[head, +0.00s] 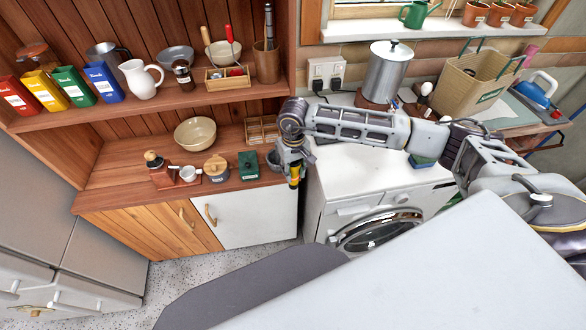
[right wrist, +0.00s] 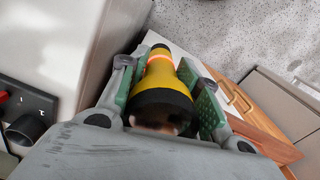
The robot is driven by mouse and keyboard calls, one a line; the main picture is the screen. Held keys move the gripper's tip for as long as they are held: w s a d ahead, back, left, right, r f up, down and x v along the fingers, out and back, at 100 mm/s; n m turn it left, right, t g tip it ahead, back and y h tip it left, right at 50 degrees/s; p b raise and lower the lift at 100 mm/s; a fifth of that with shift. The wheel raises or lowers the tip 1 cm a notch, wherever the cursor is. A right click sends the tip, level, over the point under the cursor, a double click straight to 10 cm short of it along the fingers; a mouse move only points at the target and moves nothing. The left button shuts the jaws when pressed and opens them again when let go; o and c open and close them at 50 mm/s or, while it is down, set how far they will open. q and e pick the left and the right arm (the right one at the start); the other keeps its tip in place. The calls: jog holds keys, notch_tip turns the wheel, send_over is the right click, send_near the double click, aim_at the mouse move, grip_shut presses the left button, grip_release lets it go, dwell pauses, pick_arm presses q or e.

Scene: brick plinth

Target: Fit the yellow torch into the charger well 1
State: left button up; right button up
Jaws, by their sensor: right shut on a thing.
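My right gripper (head: 291,174) is at the right end of the wooden cabinet, by its front edge and left of the washing machine. It is shut on the yellow torch (head: 294,176), which hangs below the fingers. In the right wrist view the torch (right wrist: 166,82) lies between the two green-padded fingers (right wrist: 164,88), its wide black end toward the palm and its yellow body with a pale band pointing away. A dark panel (right wrist: 24,98) with a round dark cup shows at the left there; I cannot tell whether this is the charger or which well it is. My left gripper is not in view.
The washing machine (head: 335,190) stands right of the gripper. The cabinet top (head: 125,180) carries a bowl (head: 195,133), a green box (head: 248,165) and small pots. A shelf with jars hangs above. Open floor (head: 185,270) lies in front.

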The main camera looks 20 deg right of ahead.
jog(key=shift+s+d+r+p, duration=0.2)
jog(key=shift+s+r+p, duration=0.05)
jog(key=shift+r+p, duration=0.2)
jog(key=shift+w+d+r+p, duration=0.2)
jog(key=shift+r+p, duration=0.1)
jog(key=shift+r, duration=0.1)
jog(key=w+d+r+m+p, duration=0.2)
jog(key=d+r+m, duration=0.3)
jog(key=r+m, duration=0.2)
jog(key=w+d+r+m+p, duration=0.2)
jog(key=d+r+m, duration=0.4)
jog(key=m, duration=0.4)
jog(key=shift+w+d+r, duration=0.3)
jog(key=shift+w+r, duration=0.35)
jog(key=shift+w, duration=0.1)
jog(key=shift+m, duration=0.7)
jog(key=shift+r, duration=0.1)
